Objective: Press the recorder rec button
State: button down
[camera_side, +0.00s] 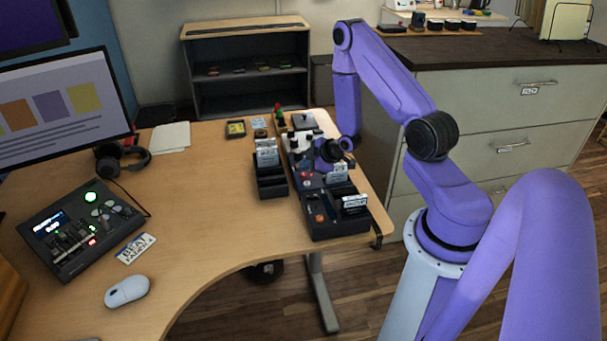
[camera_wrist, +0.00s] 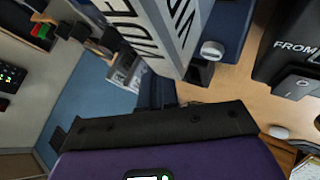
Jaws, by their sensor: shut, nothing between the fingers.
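A dark device with a small screen, sliders and buttons (camera_side: 80,232) lies on the desk at the left in the side view. It looks like the recorder, though its labels are too small to read. It has a lit green round button (camera_side: 90,197) and a small red lit button (camera_side: 92,242). My gripper (camera_side: 322,168) is far to the right of it, low over a cluster of dark boxes and small parts. It is shut and empty, its fingertips partly hidden among the items. In the wrist view, a white box with large dark letters (camera_wrist: 150,35) is very close.
A dark box holding labelled cards (camera_side: 335,228) and a narrower dark holder (camera_side: 270,185) stand near my gripper. A mouse (camera_side: 127,291), a lettered plate (camera_side: 135,248), headphones (camera_side: 122,158) and a monitor (camera_side: 62,105) are at the left. The middle of the desk (camera_side: 205,205) is clear.

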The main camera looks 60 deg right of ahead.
aim_at(305, 176)
jog(key=shift+r, duration=2.75)
jog(key=shift+a, duration=0.1)
jog(key=s+a+r+n+g+y, duration=0.1)
jog(key=s+a+r+g, duration=0.15)
jog(key=a, duration=0.45)
jog(key=s+a+r+g, duration=0.1)
jog(key=a+r, duration=0.3)
jog(key=a, duration=0.3)
jog(key=s+a+r+n+g+y, duration=0.1)
jog(key=s+a+r, duration=0.15)
jog(key=a, duration=0.45)
jog(key=s+a+r+g, duration=0.1)
jog(key=s+r, duration=0.2)
jog(key=s, duration=0.4)
jog(key=s+a+r+n+g, duration=0.1)
jog(key=s+a+r+g, duration=0.1)
jog(key=s, duration=0.5)
jog(key=s+a+r+n+g+h, duration=0.1)
jog(key=s+r, duration=0.3)
jog(key=s, duration=0.4)
jog(key=shift+a, duration=0.5)
jog(key=shift+g, duration=0.25)
